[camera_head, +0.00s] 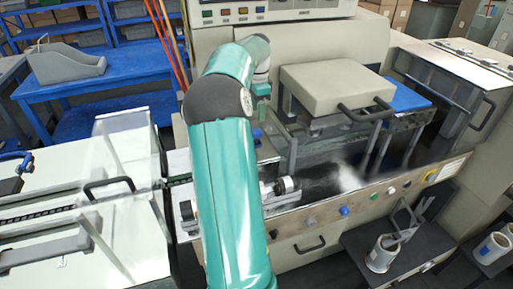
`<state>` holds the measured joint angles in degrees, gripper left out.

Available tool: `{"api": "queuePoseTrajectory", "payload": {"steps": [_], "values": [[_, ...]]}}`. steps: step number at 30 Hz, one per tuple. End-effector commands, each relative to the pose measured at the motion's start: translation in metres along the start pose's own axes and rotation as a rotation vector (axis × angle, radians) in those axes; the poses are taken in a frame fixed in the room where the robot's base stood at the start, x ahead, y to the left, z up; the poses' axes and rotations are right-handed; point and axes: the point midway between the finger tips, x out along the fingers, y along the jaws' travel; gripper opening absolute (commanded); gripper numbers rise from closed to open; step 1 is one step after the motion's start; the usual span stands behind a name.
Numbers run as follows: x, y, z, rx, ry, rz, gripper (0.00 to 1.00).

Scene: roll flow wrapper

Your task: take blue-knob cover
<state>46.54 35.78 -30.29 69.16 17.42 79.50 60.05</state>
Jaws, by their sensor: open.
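My teal arm rises through the middle of the view, bends at a dark joint and reaches over the machine. My gripper (261,112) is small at the far end of the arm, pointing down, open, with its fingertips hard to make out. A small blue knob-like part (257,133) shows just below it, beside the arm. I cannot tell whether they touch. The cover under this blue part is mostly hidden by my arm, so its outline is unclear. Another blue knob (344,211) sits on the machine's front panel (385,196).
A beige block with a dark handle (335,90) stands raised right of my gripper. A clear guard with a handle (122,148) is at left. A grey housing (450,85) stands at right. A blue bench (95,75) is behind left.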

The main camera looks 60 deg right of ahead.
Motion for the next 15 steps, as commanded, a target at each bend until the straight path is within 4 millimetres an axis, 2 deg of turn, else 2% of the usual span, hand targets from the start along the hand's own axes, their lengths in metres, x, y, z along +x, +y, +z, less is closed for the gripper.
{"api": "queuePoseTrajectory", "payload": {"steps": [3,6,11,15], "values": [[0.025,0.0,0.002,-0.001,-0.001,0.003,0.56],[0.039,-0.001,0.003,-0.003,0.0,0.001,0.56],[0.05,-0.002,0.003,-0.004,0.0,0.0,0.56],[0.068,-0.002,0.003,-0.004,-0.001,0.002,0.56]]}}
